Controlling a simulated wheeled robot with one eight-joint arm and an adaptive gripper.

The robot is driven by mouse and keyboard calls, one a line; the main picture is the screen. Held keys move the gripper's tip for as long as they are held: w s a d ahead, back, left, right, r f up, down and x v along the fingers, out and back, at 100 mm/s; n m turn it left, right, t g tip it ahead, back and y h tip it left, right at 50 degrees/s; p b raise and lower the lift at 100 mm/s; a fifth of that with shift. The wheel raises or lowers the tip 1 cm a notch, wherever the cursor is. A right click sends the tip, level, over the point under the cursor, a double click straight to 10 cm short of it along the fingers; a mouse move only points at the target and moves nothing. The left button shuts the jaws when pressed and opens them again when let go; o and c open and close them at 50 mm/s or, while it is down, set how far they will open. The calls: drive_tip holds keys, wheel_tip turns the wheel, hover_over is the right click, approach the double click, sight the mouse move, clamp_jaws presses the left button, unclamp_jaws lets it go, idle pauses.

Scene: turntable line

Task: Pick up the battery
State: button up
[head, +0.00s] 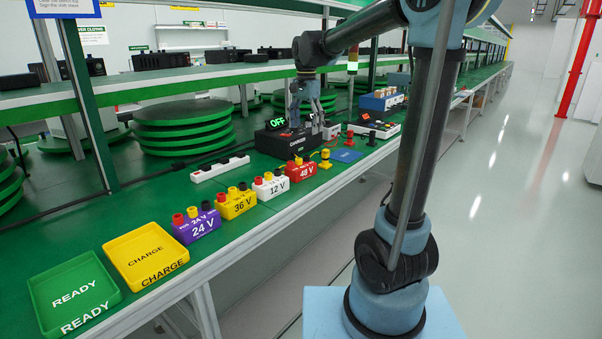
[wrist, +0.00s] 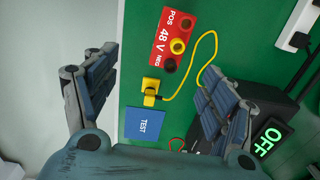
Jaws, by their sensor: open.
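I cannot tell for sure which thing is the battery; no label reads so. Blocks with POS and NEG terminals stand in a row along the bench: purple 24 V (head: 197,226), yellow 36 V (head: 236,204), white 12 V (head: 270,187) and red 48 V (head: 300,170). The red block also shows in the wrist view (wrist: 172,41). My gripper (head: 306,118) is above the bench by the black charger. In the wrist view, my gripper (wrist: 160,64) is open, its fingers wide apart, with the red block, a yellow connector (wrist: 151,88) and the blue TEST pad (wrist: 146,124) seen between them. Nothing is held.
A green READY tray (head: 73,292) and a yellow CHARGE tray (head: 146,254) sit empty at the near left. The charger (head: 276,140) has a lit OFF display (head: 289,123). A white power strip (head: 220,168) lies behind the blocks. A yellow cable (wrist: 212,62) loops from the connector.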

sight(301, 159)
drive_tip(key=shift+m, duration=0.3)
drive_tip(key=f, duration=0.4)
drive_tip(key=w+a+f, duration=0.1)
drive_tip(key=f, duration=0.3)
drive_tip(key=w+a+f, duration=0.1)
drive_tip(key=f, duration=0.2)
drive_tip(key=shift+a+f, duration=0.15)
drive_tip(key=shift+f, duration=0.25)
drive_tip(key=shift+s+d+f, duration=0.1)
drive_tip(key=shift+d+f, duration=0.05)
drive_tip(key=shift+f, duration=1.2)
drive_tip(key=shift+d+f, duration=0.1)
drive_tip(key=shift+f, duration=1.25)
drive_tip(key=c, duration=1.7)
